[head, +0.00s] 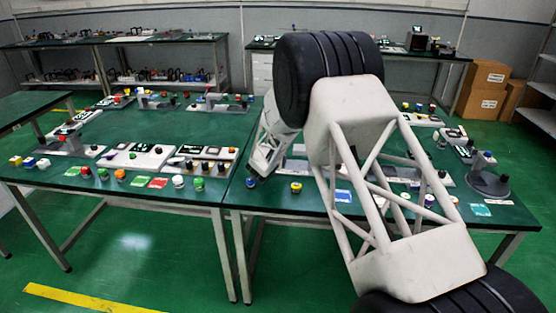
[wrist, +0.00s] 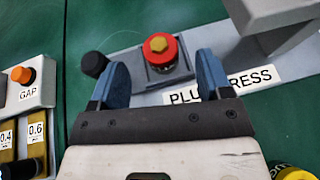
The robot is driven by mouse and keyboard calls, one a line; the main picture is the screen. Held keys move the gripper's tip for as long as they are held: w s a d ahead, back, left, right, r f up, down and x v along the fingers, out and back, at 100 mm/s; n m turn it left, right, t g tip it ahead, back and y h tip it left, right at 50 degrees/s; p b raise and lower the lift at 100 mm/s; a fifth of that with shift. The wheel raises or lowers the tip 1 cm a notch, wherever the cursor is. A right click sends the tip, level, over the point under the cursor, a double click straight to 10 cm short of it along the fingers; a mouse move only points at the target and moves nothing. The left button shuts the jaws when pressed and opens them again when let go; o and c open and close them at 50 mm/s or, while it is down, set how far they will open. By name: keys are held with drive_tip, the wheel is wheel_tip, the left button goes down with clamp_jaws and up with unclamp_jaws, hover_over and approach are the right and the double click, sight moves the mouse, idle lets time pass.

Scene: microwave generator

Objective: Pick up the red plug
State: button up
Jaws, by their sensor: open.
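In the wrist view the red plug (wrist: 160,50), a round red cap with a yellow centre, sits upright in a dark square holder (wrist: 167,72). The holder is on a grey base plate (wrist: 130,62) whose label reads "PLU... RESS", its middle hidden by my gripper. My gripper (wrist: 161,62) is open, with one blue finger on each side of the plug. A gap shows between the plug and both fingers; how far they are above it I cannot tell. In the head view my gripper (head: 253,180) is small and partly hidden, and I cannot make out the plug.
A black knob (wrist: 94,64) stands right beside my left finger. A grey block (wrist: 275,18) rises beyond my right finger. A "GAP" panel with an orange knob (wrist: 22,74) lies at left, and a yellow-black knob (wrist: 294,172) at lower right. The green table (head: 285,200) holds several other devices.

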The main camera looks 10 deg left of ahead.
drive_tip(key=shift+x, duration=1.5)
drive_tip(key=shift+c, duration=0.5)
drive_tip(key=c, duration=1.1)
drive_tip(key=shift+r, duration=0.1)
drive_tip(key=shift+r, duration=0.75)
wheel_tip(320, 180, up, 2)
drive_tip(key=shift+r, duration=0.1)
drive_tip(key=s+d, duration=0.1)
drive_tip(key=s, duration=0.4)
drive_tip(key=s+d, duration=0.2)
drive_tip(key=s, duration=0.3)
drive_tip(key=s+d+r, duration=0.1)
drive_tip(key=s+d, duration=0.1)
drive_tip(key=s, duration=0.3)
drive_tip(key=shift+s+r, duration=0.1)
drive_tip(key=shift+s, duration=0.05)
